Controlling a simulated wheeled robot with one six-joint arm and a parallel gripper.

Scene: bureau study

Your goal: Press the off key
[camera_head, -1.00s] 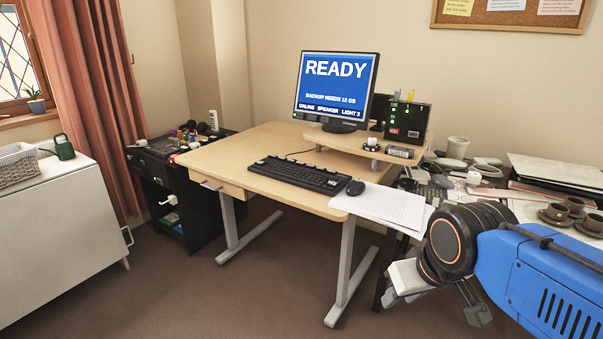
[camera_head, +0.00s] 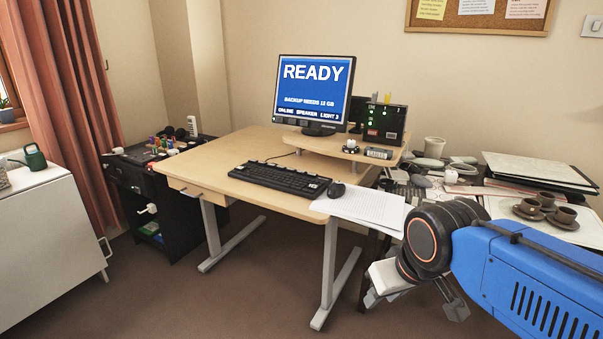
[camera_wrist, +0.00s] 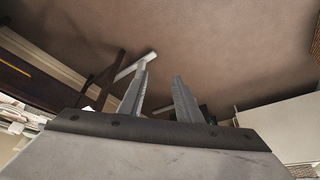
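No key marked off is legible in either view. On the desk (camera_head: 262,200) a black keyboard (camera_head: 280,178) lies in front of a monitor (camera_head: 314,88) whose screen reads READY. A black box (camera_head: 385,124) with green lights and a small red label stands on the desk's raised shelf (camera_head: 335,147). A small grey device (camera_head: 378,153) lies at the shelf's front edge; its markings are too small to read. My gripper (camera_head: 415,299) is in front of the desk, to its right, apart from it. In the wrist view my gripper (camera_wrist: 160,88) is open and empty, over the floor.
A mouse (camera_head: 336,190) and paper sheets (camera_head: 368,207) lie at the desk's right side. A cluttered table with brown cups (camera_head: 547,208) stands at right. A black cabinet (camera_head: 165,205) stands left of the desk, and a white cabinet (camera_head: 45,235) further left. Floor (camera_head: 235,285) in front is clear.

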